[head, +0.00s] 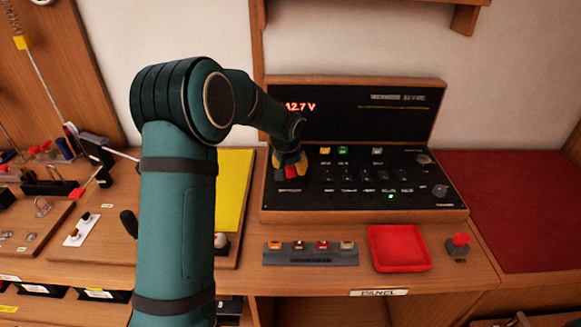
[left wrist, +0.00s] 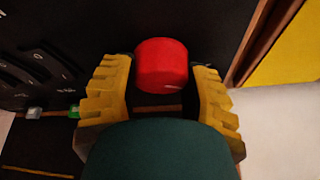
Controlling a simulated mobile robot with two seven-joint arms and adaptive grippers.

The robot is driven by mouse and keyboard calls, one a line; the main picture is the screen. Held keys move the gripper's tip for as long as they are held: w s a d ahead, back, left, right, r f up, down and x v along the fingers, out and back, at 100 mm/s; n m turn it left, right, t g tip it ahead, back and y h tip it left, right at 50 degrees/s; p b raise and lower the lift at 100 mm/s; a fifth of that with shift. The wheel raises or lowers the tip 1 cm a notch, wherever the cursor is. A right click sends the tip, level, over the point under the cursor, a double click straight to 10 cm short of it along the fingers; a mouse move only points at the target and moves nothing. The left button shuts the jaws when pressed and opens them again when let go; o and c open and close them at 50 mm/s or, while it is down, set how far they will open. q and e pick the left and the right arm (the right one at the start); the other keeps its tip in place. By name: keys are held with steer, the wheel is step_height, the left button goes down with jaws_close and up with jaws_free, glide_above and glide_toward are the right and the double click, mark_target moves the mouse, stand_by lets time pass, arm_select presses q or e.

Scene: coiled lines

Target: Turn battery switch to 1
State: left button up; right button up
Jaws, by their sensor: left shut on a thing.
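The battery switch is a red round knob (head: 291,171) at the left end of the black panel (head: 330,192). The position numbers around the knob cannot be read. My right gripper is not in view.
The panel's upright display (head: 300,107) reads about 12.7 V. Several small switches and a lit green lamp (head: 391,196) lie right of the knob. In front are a grey fuse strip (head: 310,259), a red tray (head: 400,248) and a red button (head: 459,241). A yellow sheet (head: 234,180) lies left.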

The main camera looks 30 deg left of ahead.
arm_select(q)
steer(key=shift+f+n, duration=0.15)
steer(key=shift+n, duration=0.15)
steer(key=o, duration=1.2)
steer(key=shift+s+r, duration=0.1)
steer(key=shift+r, duration=0.45)
steer(key=v, duration=1.1)
steer(key=shift+d, duration=0.2)
